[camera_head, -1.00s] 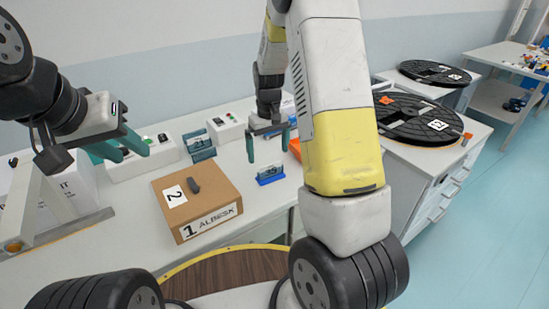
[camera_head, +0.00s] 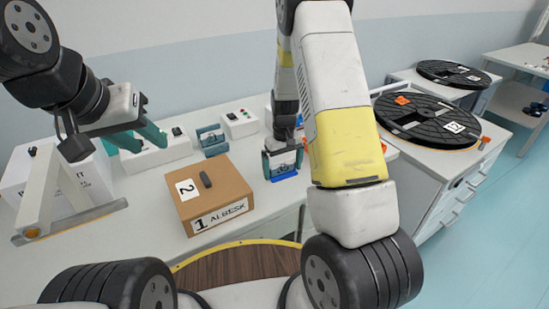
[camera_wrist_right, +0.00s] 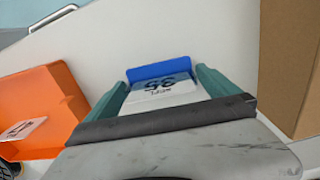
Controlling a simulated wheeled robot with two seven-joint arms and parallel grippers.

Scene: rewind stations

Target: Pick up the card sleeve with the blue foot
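The card sleeve with the blue foot (camera_head: 283,178) stands upright on the white table, right of the cardboard box. It also shows in the right wrist view (camera_wrist_right: 160,72), with a white label and a blue strip at its far edge. My right gripper (camera_head: 283,160) is lowered over it, one teal finger on each side. The fingers look spread, very close to the sleeve's sides; contact cannot be made out. My left gripper (camera_head: 139,137) is open and empty, held above the table at the left.
A cardboard box (camera_head: 222,188) stands in front, left of the sleeve. Another card sleeve (camera_head: 212,140) and white button boxes (camera_head: 240,123) stand behind it. An orange bin (camera_wrist_right: 40,110) is beside the sleeve. Black reels (camera_head: 425,122) lie at the right.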

